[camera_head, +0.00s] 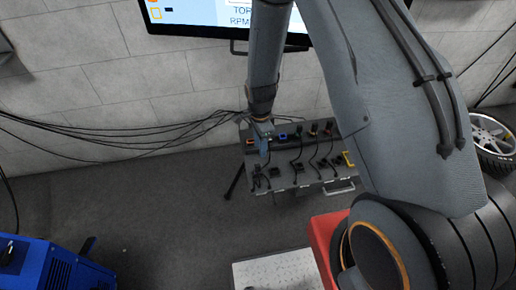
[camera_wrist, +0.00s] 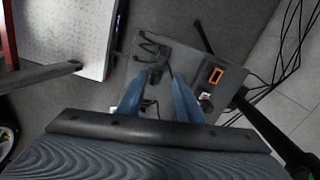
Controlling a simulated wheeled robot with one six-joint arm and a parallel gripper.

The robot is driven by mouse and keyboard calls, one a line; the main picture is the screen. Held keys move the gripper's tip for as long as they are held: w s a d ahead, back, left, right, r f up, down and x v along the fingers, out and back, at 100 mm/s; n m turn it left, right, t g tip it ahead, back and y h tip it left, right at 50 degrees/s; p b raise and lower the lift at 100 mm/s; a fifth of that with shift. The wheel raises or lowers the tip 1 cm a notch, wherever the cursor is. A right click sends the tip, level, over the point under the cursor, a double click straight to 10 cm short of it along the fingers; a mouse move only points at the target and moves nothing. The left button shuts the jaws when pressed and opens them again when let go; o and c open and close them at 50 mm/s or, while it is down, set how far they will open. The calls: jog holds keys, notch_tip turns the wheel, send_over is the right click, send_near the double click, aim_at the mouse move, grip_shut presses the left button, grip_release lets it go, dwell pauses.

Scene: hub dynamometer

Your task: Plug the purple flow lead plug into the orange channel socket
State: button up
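The orange channel socket (camera_wrist: 216,75) is a bright orange rectangular frame with a dark opening on the grey panel, right of my fingertips in the wrist view. In the head view the orange socket (camera_head: 250,142) is at the panel's left end, beside my gripper (camera_head: 264,150). My gripper (camera_wrist: 157,78) points down at the panel; its two blue fingers stand apart. A dark plug-like piece shows between or just beyond the fingertips, and I see no clear contact. A small pale, purplish spot shows right of the right finger. I cannot make out the purple plug for certain.
The panel (camera_head: 305,177) also carries a blue socket (camera_head: 283,137), several dark leads and a yellow piece (camera_head: 348,158). Black cables run along the wall at left. A monitor (camera_head: 215,15) hangs above. A red box (camera_head: 325,235) and a white textured plate (camera_head: 275,272) are nearer.

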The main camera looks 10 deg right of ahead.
aim_at(258, 165)
jog(key=f+m, duration=0.1)
jog(key=f, duration=0.1)
jog(key=a+f+m, duration=0.1)
jog(key=f, duration=0.1)
jog(key=shift+p, duration=0.4)
jog(key=shift+w+f+b, duration=0.1)
jog(key=shift+f+b, duration=2.6)
jog(key=shift+f, duration=1.75)
grip_shut()
jog(key=shift+r, duration=0.15)
jog(key=shift+r+p, duration=2.15)
jog(key=shift+r, duration=1.35)
